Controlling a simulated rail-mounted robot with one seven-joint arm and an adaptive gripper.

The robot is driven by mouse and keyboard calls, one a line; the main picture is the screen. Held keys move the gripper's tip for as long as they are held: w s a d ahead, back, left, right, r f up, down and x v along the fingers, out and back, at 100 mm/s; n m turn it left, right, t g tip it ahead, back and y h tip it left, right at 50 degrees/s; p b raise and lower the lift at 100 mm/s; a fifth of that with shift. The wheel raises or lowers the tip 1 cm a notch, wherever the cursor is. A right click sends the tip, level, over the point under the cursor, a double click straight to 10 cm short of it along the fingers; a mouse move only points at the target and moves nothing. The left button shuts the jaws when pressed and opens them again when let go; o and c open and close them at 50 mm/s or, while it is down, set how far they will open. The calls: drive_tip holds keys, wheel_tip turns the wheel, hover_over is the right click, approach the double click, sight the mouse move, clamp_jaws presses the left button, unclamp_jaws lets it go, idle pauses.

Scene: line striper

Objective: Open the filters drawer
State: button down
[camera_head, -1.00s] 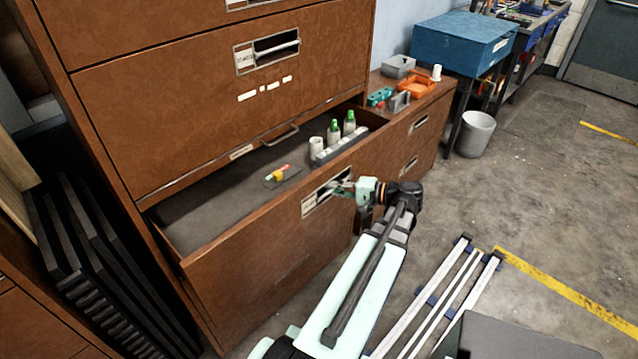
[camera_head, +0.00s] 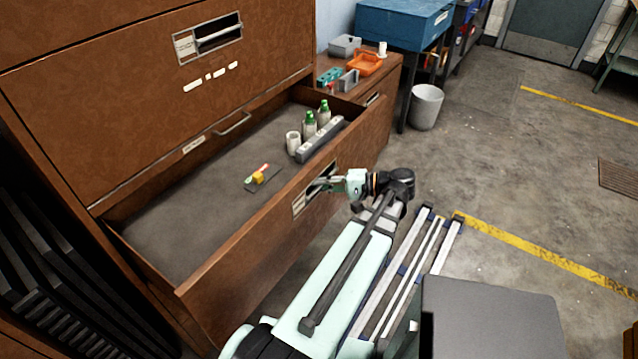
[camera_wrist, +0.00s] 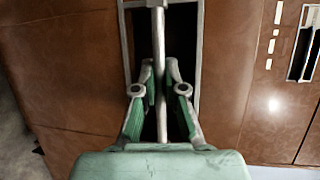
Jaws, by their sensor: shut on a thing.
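The open drawer (camera_head: 262,252) is the lower one of a brown wooden cabinet and is pulled well out. Its front carries a metal-framed handle (camera_head: 300,203), which also shows in the wrist view as a vertical bar (camera_wrist: 158,60). My gripper (camera_head: 322,186) is at this handle, its green fingers closed on the bar from both sides in the wrist view (camera_wrist: 160,85). Inside the drawer are two green-capped bottles (camera_head: 316,118), a white cup (camera_head: 293,143), a grey holder (camera_head: 320,140) and a small yellow and red item (camera_head: 260,177) on a dark plate. I cannot read the drawer labels.
A closed upper drawer (camera_head: 150,110) sits above. To the right, a low cabinet holds an orange tray (camera_head: 365,64) and grey boxes. A blue box (camera_head: 402,18) and a grey bin (camera_head: 426,106) stand beyond. The floor on the right is largely clear.

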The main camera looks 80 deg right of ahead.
drive_tip(key=c, duration=1.5)
unclamp_jaws()
drive_tip(key=shift+s, duration=0.1)
drive_tip(key=s+r, duration=0.1)
drive_tip(key=s, duration=0.6)
drive_tip(key=shift+s+d+r, duration=0.15)
